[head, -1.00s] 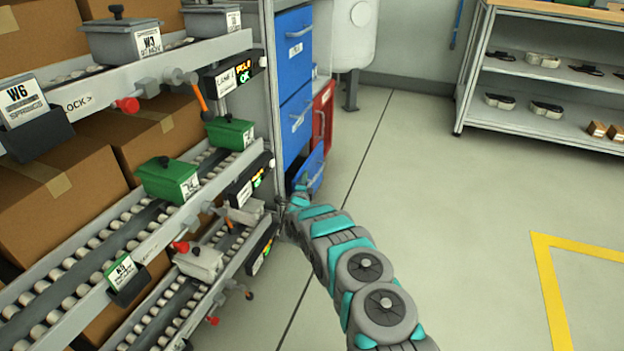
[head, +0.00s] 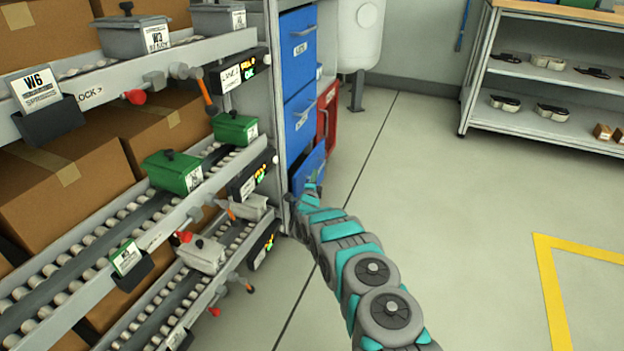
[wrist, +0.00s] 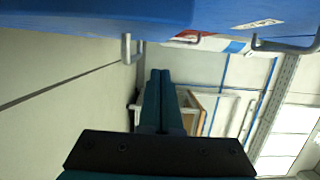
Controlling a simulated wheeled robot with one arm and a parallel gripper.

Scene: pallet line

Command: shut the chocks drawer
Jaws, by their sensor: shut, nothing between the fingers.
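A blue drawer cabinet (head: 299,62) stands at the end of the roller racks. Its lowest blue drawer (head: 305,166) juts out from the cabinet, while the two drawers above it look flush. No label naming the chocks drawer is readable. My gripper (head: 313,180) is at the front of the lowest drawer and partly covers it. In the wrist view my gripper (wrist: 160,73) has its fingers together with nothing between them. A blue face (wrist: 90,15) with grey handles spans the top of that view, close to the fingertips. I cannot tell whether they touch.
Roller racks with green bins (head: 173,171) and cartons stand left of my arm. A red cabinet (head: 327,108) and a white tank (head: 360,35) are behind the blue one. A shelf unit (head: 540,105) stands at the back right. The floor to the right is clear.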

